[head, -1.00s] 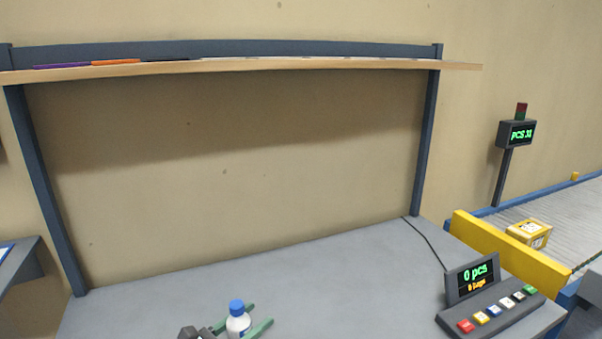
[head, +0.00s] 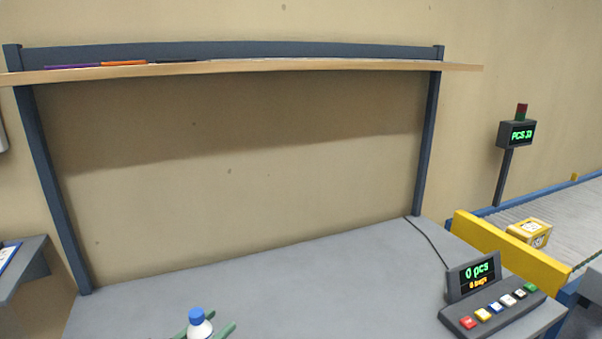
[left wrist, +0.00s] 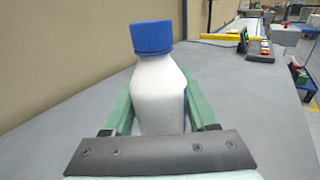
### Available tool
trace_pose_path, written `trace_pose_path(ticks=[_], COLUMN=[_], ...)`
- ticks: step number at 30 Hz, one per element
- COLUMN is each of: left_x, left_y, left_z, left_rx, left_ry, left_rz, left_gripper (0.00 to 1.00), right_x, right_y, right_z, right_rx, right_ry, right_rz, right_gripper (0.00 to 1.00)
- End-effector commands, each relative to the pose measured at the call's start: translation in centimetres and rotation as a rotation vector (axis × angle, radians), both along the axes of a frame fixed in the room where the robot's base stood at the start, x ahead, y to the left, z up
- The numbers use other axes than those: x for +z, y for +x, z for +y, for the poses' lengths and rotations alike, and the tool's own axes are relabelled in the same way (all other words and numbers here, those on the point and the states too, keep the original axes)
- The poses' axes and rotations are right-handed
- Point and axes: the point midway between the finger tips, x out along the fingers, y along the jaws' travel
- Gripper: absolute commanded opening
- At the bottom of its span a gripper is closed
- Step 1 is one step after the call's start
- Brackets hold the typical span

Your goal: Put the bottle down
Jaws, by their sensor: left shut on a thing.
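The bottle (head: 199,327) is white with a blue cap. It shows at the bottom edge of the head view, upright, with its lower part cut off. My left gripper (head: 208,333) has its green fingers on both sides of it. In the left wrist view the bottle (left wrist: 159,90) stands between the green fingers of the left gripper (left wrist: 155,115), which is shut on it. The bottle's base is hidden behind the gripper, so I cannot tell whether it touches the grey table (head: 300,285). My right gripper is not in view.
A counter console (head: 490,300) with coloured buttons sits at the table's right. A wooden shelf (head: 250,67) spans above the back. A yellow barrier (head: 510,253) and a conveyor with a yellow box (head: 529,233) are beyond the right edge. The middle of the table is clear.

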Motion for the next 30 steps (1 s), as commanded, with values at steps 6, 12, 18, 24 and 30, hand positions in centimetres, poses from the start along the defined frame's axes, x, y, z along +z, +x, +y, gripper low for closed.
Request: trace_pose_path(ticks=[6,12,18,24,30], left_x=[1.3,2.2,3.2,4.3,4.8], left_y=[-1.2,-2.9,-4.8,-7.9,-11.1], left_z=[-0.2,-0.3,0.1,1.2,2.7], left_rx=[0.048,0.115,0.202,0.339,0.47], left_ry=[0.003,-0.002,-0.009,-0.01,-0.004], left_rz=[-0.006,0.0,0.007,0.008,0.006], left_gripper=[0.0,0.0,0.0,0.0,0.0], right_x=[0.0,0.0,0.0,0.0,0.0], right_y=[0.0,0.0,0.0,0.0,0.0], right_z=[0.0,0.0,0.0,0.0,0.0], right_rx=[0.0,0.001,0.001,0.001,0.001], right_ry=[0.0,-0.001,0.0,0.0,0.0], right_rz=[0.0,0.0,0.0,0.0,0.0], right_gripper=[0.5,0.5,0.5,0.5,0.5])
